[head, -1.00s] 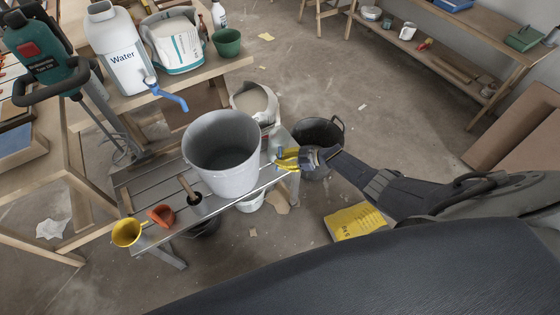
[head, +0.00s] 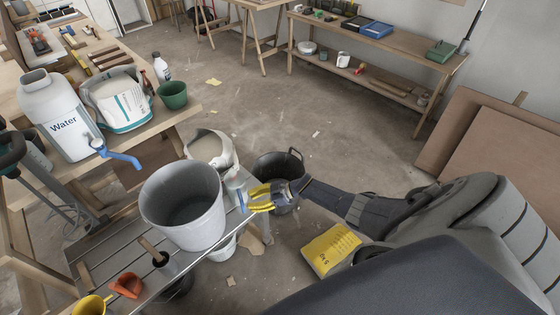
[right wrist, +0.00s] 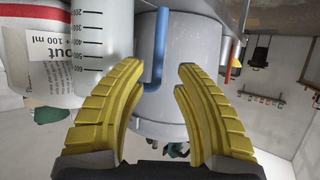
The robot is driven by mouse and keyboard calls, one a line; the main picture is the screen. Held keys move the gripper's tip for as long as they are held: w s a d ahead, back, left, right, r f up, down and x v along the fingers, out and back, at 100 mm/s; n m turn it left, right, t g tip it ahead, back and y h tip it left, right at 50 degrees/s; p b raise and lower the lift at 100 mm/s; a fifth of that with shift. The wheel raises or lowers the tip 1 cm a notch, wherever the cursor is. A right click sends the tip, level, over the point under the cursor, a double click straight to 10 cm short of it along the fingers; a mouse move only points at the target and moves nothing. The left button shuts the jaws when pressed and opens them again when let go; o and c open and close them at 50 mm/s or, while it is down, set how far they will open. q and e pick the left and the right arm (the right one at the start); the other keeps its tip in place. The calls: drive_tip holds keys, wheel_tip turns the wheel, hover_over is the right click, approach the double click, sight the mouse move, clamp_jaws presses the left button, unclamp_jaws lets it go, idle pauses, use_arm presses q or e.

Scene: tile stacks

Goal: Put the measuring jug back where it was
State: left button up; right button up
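The measuring jug (head: 236,183) is a clear, graduated vessel at the right end of the slatted bench, beside the big grey bucket (head: 183,205). In the right wrist view its scale (right wrist: 90,40) shows at upper left, with a blue bar (right wrist: 156,60), seemingly its handle, in line with the gap between my fingers. My right gripper (head: 262,196) has yellow fingers and is close to the jug; in the right wrist view it (right wrist: 160,100) is open with nothing gripped. The fingers hide part of the jug in the head view. My left gripper is not in view.
An open white bag (head: 222,152) and a black bucket (head: 279,172) stand close behind the jug. The water canister (head: 62,120) with its blue tap and a green pot (head: 173,95) are on the left table. A yellow bag (head: 330,248) lies on the floor.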

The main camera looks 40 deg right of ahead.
drive_tip(key=v, duration=1.3)
drive_tip(key=s+a+f+m+t+h, duration=0.1)
drive_tip(key=s+f+m+h, duration=0.15)
drive_tip(key=s+f, duration=0.4)
drive_tip(key=s+f+m+t+h, duration=0.1)
drive_tip(key=s+f+m+h, duration=0.15)
drive_tip(key=f, duration=0.75)
drive_tip(key=s+a+f+m+t+h, duration=0.1)
drive_tip(key=s+f+h, duration=0.2)
drive_tip(key=s+f, duration=0.35)
drive_tip(key=s+a+f+g+h, duration=0.1)
drive_tip(key=s+a+f+g, duration=0.2)
drive_tip(key=s, duration=0.8)
drive_tip(key=s+a+f+m+g+h, duration=0.1)
drive_tip(key=s+a+f+g, duration=0.2)
drive_tip(key=s+f, duration=0.4)
drive_tip(key=s+a+f+g+h, duration=0.1)
drive_tip(key=s+a+f, duration=0.3)
drive_tip(key=s, duration=1.1)
drive_tip(key=shift+s+a+f+m+g, duration=0.25)
drive_tip(key=shift+s+f+m+g, duration=0.1)
drive_tip(key=shift+f+g, duration=0.55)
